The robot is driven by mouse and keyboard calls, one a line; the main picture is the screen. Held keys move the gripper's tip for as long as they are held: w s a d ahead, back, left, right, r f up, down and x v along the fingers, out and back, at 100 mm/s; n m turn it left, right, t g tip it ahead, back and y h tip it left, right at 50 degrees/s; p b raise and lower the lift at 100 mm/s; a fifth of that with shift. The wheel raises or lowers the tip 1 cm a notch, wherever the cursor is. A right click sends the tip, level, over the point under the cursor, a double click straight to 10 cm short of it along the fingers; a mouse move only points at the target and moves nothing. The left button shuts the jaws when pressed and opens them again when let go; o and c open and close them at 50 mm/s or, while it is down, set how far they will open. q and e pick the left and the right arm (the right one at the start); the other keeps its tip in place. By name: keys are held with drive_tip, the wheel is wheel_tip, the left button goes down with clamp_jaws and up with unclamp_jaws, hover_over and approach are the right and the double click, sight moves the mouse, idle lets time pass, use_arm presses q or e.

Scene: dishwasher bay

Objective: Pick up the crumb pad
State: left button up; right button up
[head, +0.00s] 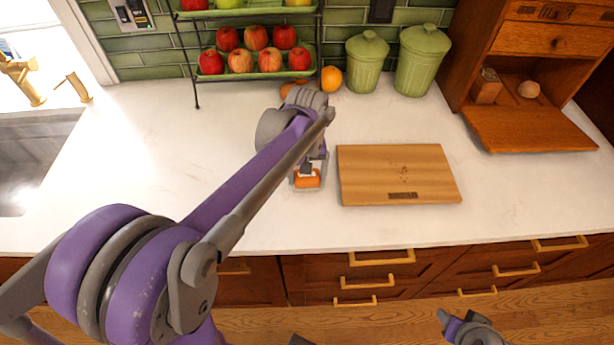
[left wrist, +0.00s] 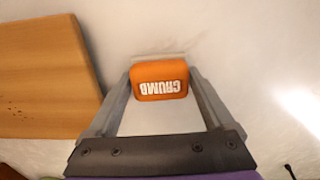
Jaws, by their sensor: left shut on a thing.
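The crumb pad (head: 307,181) is a small orange block with white "CRUMB" lettering, just left of the cutting board on the white counter. In the left wrist view the crumb pad (left wrist: 160,80) sits between the two grey fingers, its lettering upside down. My left gripper (head: 309,179) is shut on it, pointing down at the counter. I cannot tell whether the pad touches the counter. Part of my right arm's end (head: 470,329) shows at the bottom right; its fingers are not clear.
The wooden cutting board (head: 398,174) lies close to the right of the pad. Behind stand a fruit rack (head: 256,76) with apples, an orange (head: 331,79), green canisters (head: 422,60) and a wooden cabinet (head: 530,128). A sink (head: 35,160) is at left.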

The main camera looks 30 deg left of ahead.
use_arm(q)
wheel_tip(320, 180, up, 10)
drive_tip(key=shift+p, duration=0.3)
drive_tip(key=o, duration=0.8)
drive_tip(key=c, duration=0.6)
drive_tip(key=shift+c, duration=0.2)
